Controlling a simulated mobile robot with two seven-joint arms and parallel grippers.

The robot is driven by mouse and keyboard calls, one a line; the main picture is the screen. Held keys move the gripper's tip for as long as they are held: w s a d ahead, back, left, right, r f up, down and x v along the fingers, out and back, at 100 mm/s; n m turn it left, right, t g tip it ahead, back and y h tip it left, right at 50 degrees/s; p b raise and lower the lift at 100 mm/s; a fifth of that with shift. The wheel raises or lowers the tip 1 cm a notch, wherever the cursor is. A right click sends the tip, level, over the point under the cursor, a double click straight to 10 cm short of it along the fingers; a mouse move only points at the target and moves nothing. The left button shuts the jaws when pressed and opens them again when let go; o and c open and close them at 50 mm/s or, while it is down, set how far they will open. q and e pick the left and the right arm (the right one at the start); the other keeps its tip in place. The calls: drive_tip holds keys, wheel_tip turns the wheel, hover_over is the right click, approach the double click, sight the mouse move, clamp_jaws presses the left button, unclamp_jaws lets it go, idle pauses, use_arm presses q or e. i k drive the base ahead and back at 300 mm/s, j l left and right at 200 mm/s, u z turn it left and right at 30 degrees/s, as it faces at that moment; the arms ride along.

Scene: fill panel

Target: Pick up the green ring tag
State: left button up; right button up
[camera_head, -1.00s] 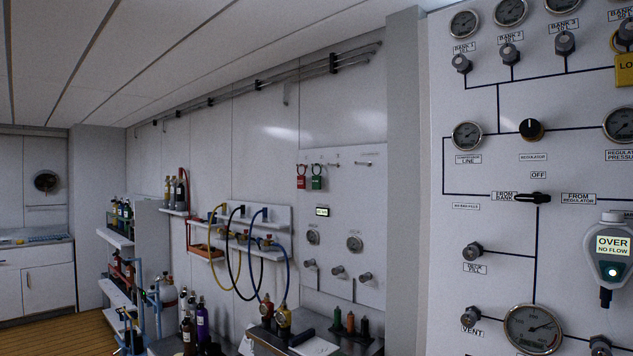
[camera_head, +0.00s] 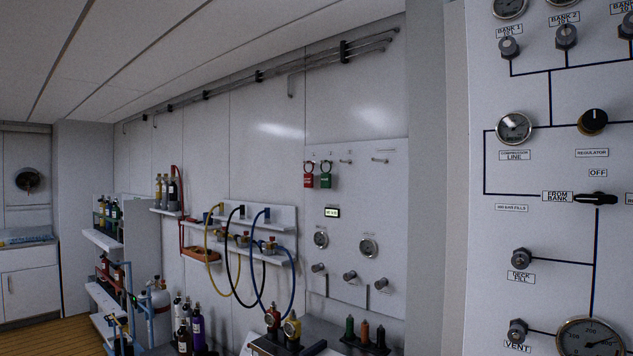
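The green ring tag (camera_head: 326,181) hangs on a hook near the top left of a white wall panel (camera_head: 384,225). Its ring sits at the top, around or against the hook; I cannot tell which at this size. A red ring tag (camera_head: 308,181) hangs close beside it on the left. Neither of my grippers shows in the head view.
A large white fill panel (camera_head: 544,240) with gauges and knobs stands close on the right. A grey pillar (camera_head: 437,180) separates it from the tag panel.

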sight(326, 178)
drive_tip(key=i+j, duration=0.95)
drive_tip(key=j, duration=0.2)
drive_tip(key=i+j, duration=0.9)
drive_tip(key=j, duration=0.25)
